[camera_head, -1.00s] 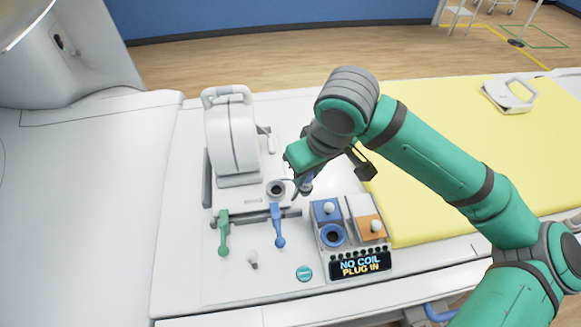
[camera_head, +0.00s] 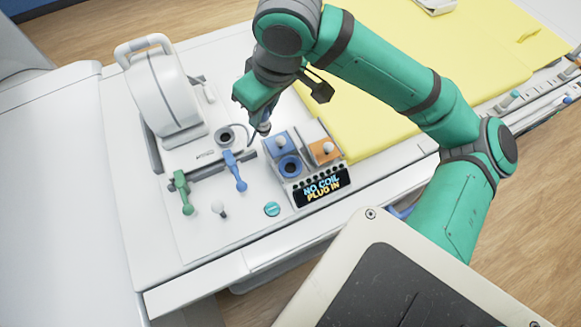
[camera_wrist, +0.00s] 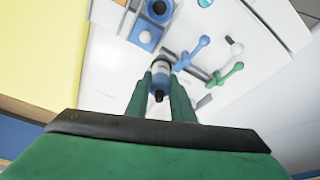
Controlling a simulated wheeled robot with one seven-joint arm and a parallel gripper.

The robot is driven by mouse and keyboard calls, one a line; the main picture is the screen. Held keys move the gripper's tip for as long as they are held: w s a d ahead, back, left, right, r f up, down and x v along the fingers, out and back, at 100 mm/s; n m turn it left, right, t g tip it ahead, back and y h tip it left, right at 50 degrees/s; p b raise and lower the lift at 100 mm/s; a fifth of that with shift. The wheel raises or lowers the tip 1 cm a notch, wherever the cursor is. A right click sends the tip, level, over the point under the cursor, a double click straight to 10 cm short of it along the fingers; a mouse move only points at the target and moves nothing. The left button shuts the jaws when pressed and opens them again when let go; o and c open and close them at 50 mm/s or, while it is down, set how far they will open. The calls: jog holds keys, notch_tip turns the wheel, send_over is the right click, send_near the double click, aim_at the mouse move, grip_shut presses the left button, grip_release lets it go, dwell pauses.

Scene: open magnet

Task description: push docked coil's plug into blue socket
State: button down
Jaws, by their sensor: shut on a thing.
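The docked coil (camera_head: 163,97), white with a loop handle, stands upright on the table's console. Its plug (camera_wrist: 160,72), blue and pale with a dark end, is between the fingers of my gripper (camera_wrist: 160,98), which is shut on it. In the head view my gripper (camera_head: 262,128) is above the console, up and left of the blue socket (camera_head: 290,167); the arm hides part of the fingers. The plug is apart from the socket. The blue socket is a round ring with a dark hole, also at the top of the wrist view (camera_wrist: 159,9).
An orange block (camera_head: 325,150) with a white knob sits right of the blue block. The display (camera_head: 323,187) reads "NO COIL PLUG IN". A blue lever (camera_head: 236,172) and a green lever (camera_head: 183,193) stand left of the socket. A yellow mat (camera_head: 400,90) lies behind.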

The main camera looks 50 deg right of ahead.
jog(key=s+d, duration=0.1)
jog(key=s, duration=0.5)
jog(key=shift+s+d, duration=0.15)
jog(key=shift+s, duration=0.05)
dwell(0.4)
jog(key=shift+f, duration=0.1)
notch_tip(320, 180, down, 10)
dwell(1.0)
jog(key=shift+f, duration=1.55)
dwell(0.9)
jog(key=c, duration=1.5)
grip_release()
jog(key=shift+o, duration=0.2)
